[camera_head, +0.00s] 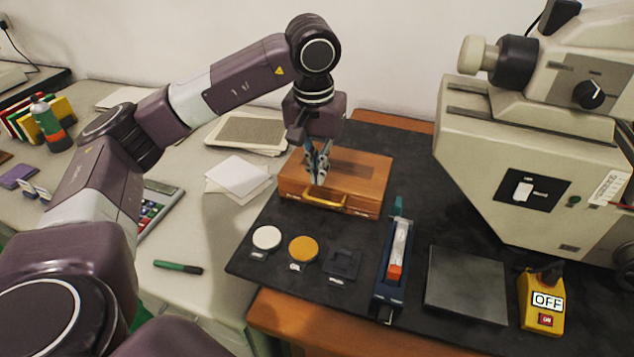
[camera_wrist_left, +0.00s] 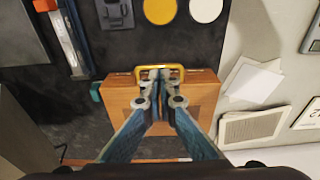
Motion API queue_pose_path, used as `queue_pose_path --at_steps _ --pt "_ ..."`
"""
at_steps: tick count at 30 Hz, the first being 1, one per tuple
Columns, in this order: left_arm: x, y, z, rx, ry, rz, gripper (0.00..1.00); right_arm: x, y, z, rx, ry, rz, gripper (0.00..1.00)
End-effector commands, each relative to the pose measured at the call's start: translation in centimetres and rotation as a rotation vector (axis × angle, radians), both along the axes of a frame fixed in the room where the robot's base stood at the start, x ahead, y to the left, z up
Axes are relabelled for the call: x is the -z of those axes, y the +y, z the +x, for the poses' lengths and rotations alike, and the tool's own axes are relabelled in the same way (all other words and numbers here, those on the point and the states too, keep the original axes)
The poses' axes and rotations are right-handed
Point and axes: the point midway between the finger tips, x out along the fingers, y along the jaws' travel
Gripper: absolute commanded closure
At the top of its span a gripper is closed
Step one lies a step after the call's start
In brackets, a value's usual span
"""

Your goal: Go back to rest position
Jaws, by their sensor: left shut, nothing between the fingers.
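My left gripper (camera_head: 318,178) is shut and empty, just above the wooden box with the yellow handle (camera_head: 336,178). In the left wrist view the shut fingertips (camera_wrist_left: 160,88) show in front of the same wooden box (camera_wrist_left: 203,100), near its yellow handle (camera_wrist_left: 160,70). I cannot tell whether the fingertips touch the box. The left arm reaches in from the left with its elbow raised. My right gripper is not in view.
The dark mat (camera_head: 300,220) holds a white disc (camera_head: 266,238), an orange disc (camera_head: 303,249), a black square holder (camera_head: 343,263), a blue tool with an orange part (camera_head: 394,265) and a grey plate (camera_head: 466,285). A large machine (camera_head: 530,150) and a yellow OFF switch box (camera_head: 542,303) stand at right.

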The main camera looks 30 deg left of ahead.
Motion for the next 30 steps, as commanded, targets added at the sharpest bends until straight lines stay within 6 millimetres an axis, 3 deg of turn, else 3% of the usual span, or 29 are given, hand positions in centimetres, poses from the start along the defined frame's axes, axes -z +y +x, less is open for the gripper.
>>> queue_pose_path --at_steps 3,9,18,30 --pt "-2.5 -0.2 -0.3 0.001 -0.007 -0.001 1.0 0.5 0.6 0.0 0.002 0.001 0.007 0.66" --pt "-5.3 -0.3 -0.9 0.002 -0.003 -0.001 1.0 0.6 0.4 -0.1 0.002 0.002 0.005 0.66" --pt "-6.2 -0.3 -1.1 0.001 -0.001 -0.002 1.0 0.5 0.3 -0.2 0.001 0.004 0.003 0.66" --pt "-12.3 -0.3 -1.1 0.002 -0.001 -0.001 1.0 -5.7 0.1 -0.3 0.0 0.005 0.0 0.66"
